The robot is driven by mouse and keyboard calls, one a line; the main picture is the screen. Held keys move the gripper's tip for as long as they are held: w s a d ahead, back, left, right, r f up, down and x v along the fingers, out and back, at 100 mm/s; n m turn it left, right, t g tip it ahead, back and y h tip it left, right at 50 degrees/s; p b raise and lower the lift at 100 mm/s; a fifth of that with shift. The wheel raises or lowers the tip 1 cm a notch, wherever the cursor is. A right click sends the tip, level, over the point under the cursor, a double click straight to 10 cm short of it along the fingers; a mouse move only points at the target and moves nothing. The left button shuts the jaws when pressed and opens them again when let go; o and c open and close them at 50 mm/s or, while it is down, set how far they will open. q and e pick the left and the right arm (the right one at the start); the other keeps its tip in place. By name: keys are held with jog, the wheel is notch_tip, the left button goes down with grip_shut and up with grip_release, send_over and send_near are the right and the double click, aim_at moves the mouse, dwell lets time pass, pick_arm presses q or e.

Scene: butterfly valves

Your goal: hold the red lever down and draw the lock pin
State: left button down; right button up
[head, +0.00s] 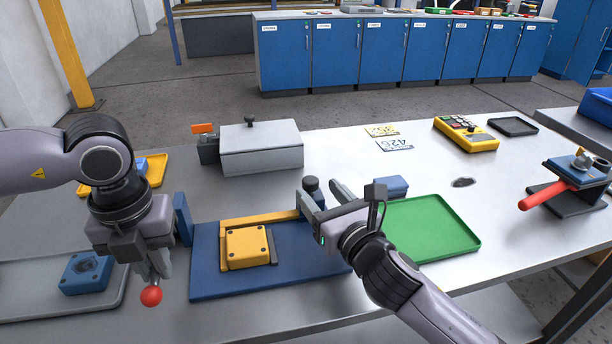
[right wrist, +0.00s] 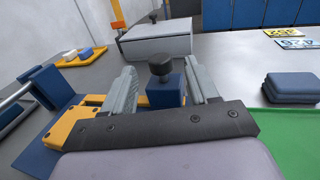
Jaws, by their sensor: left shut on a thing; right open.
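The lever's red ball knob (head: 151,295) shows just below my left gripper (head: 150,275) in the head view, at the left of a blue base plate (head: 205,285). My left gripper is shut on the lever close to that ball; its fingers hide part of it. In the right wrist view a grey rod (right wrist: 15,97) shows at the left edge. The lock pin has a black knob (right wrist: 161,64) on a blue block (right wrist: 166,92). My right gripper (head: 322,195) is open, with one finger on each side of the pin and block; I cannot tell whether they touch.
A yellow block (head: 247,247) sits on the base plate. A grey box (head: 260,150) stands behind. A green tray (head: 430,230) and a small blue block (head: 393,186) lie to the right. A red-handled valve (head: 545,195) stands far right. The table between is fairly clear.

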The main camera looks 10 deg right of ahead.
aim_at(307, 177)
jog(key=shift+x, duration=3.35)
